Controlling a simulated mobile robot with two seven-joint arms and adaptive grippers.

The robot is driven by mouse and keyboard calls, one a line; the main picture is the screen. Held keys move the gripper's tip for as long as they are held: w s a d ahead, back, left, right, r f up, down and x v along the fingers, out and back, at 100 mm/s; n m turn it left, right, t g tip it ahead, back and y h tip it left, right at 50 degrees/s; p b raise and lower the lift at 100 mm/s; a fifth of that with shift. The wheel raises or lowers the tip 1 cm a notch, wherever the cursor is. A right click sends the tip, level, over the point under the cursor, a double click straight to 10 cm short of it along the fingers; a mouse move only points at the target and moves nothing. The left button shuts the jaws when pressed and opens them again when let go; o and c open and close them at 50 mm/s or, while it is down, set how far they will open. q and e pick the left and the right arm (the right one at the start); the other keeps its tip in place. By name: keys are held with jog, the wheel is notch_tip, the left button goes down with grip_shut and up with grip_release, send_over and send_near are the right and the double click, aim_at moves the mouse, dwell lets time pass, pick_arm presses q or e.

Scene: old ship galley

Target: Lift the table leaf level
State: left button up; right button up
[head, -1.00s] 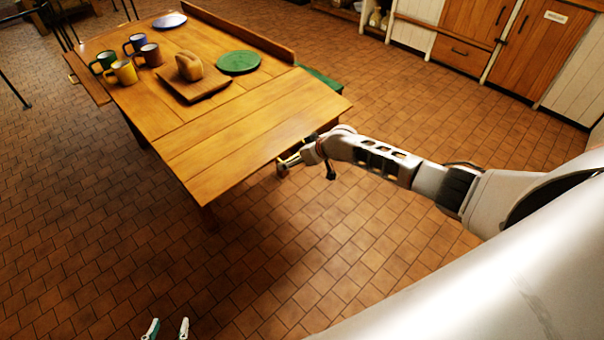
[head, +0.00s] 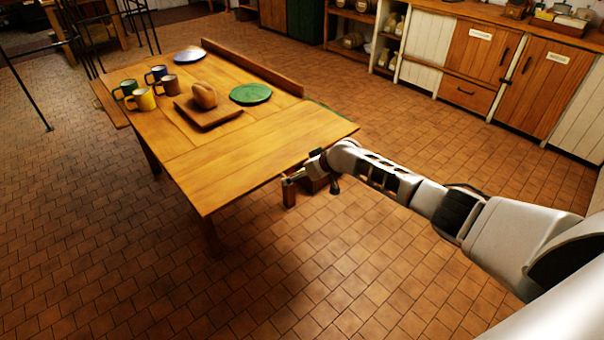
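The wooden table leaf (head: 268,153) is the plain near-end panel of the table (head: 222,82). It looks about level with the rest of the top, with a seam between them. My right gripper (head: 289,181) is at the leaf's near edge, toward its right corner, just at or below the edge. Its fingers are small and partly hidden, so I cannot tell whether they are shut or touching the leaf. A small wooden piece shows just below them; I cannot tell what it belongs to. My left gripper is out of view.
On the table are several mugs (head: 144,100), a bread loaf on a board (head: 207,118), a green plate (head: 250,94) and a blue-white plate (head: 189,57). The leaf is bare. A raised rail (head: 250,66) edges the far side. Tiled floor in front is clear; cabinets (head: 478,65) stand behind.

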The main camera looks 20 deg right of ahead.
jog(key=o, duration=1.3)
jog(key=shift+w+r, duration=0.3)
jog(key=shift+r, duration=0.2)
jog(key=shift+c, duration=0.2)
jog(key=shift+o, duration=0.6)
jog(key=shift+s+f, duration=0.15)
jog(key=shift+f, duration=0.15)
jog(key=v, duration=1.2)
jog(key=shift+a, duration=0.1)
jog(key=s+a+f+n+t+y, duration=0.1)
jog(key=s+a+f+y, duration=0.1)
jog(key=s+a+f, duration=1.2)
jog(key=s+d+f+h, duration=0.1)
jog(key=s+f, duration=0.1)
jog(key=s, duration=0.8)
jog(key=s+d+f+t+h, duration=0.1)
jog(key=s, duration=1)
jog(key=shift+s+f+m, duration=0.2)
jog(key=shift+f+m, duration=0.1)
jog(key=shift+f, duration=0.05)
